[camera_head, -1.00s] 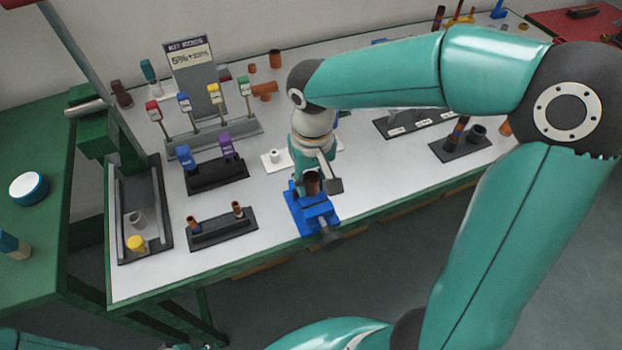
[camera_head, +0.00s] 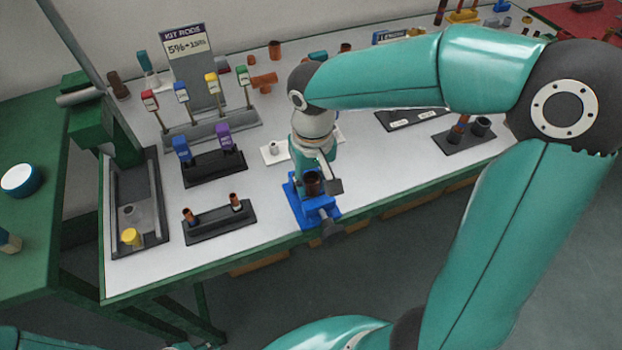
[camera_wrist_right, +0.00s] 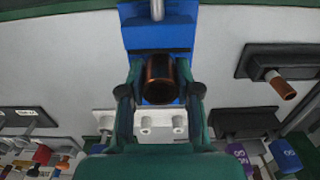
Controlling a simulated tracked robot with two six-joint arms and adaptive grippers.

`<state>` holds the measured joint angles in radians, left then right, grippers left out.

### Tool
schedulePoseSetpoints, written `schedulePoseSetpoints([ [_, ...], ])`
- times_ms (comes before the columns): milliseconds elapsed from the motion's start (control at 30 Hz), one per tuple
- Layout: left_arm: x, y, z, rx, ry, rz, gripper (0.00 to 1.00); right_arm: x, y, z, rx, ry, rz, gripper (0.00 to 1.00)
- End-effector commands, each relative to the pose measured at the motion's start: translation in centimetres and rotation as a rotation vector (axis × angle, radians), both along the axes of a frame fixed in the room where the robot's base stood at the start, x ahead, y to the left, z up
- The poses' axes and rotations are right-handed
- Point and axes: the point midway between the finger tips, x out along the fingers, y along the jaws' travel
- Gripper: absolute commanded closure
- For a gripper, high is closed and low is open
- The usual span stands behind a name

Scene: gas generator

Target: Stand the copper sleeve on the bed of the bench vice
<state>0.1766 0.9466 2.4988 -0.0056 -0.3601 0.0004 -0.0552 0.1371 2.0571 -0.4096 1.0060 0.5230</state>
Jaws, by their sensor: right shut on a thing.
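The copper sleeve (camera_wrist_right: 159,80) is between the two fingers of my right gripper (camera_wrist_right: 159,88) in the right wrist view, and the gripper is shut on it. Its open end faces the wrist camera. In the head view the sleeve (camera_head: 312,182) shows as a dark copper ring over the blue bench vice (camera_head: 318,215) at the bench's front edge. The vice's blue body also shows behind the sleeve in the wrist view (camera_wrist_right: 155,38). I cannot tell whether the sleeve touches the vice bed. My left gripper is not in view.
A dark holder (camera_head: 222,226) with two small copper pieces stands left of the vice. A white block (camera_head: 275,152) sits behind it. A rack with colour-tagged rods (camera_head: 215,132) stands farther back. A dark block with tubes (camera_head: 465,140) is at the right. Bare white bench top lies between.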

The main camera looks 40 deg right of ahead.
Motion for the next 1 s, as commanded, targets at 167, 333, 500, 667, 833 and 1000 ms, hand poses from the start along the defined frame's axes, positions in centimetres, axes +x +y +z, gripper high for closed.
schedulePoseSetpoints([
  [167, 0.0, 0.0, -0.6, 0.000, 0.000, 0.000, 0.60, 0.0, 0.0, -0.7, 0.000, 0.000, 0.000, 0.93],
  [333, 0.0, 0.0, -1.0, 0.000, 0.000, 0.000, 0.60, 0.0, 0.0, -1.2, 0.000, 0.000, 0.000, 0.93],
  [500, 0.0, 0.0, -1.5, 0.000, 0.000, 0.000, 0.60, 0.0, 0.0, -1.7, 0.000, 0.000, 0.000, 0.93],
  [667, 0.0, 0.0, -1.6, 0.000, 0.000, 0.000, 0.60, 0.0, 0.0, -1.9, 0.000, 0.000, 0.000, 0.62],
  [833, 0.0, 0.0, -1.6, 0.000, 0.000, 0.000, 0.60, 0.0, 0.0, -1.9, 0.000, 0.000, 0.000, 0.38],
  [1000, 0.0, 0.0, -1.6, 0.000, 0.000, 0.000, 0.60, 0.0, 0.0, -1.9, 0.000, 0.000, 0.000, 0.38],
])
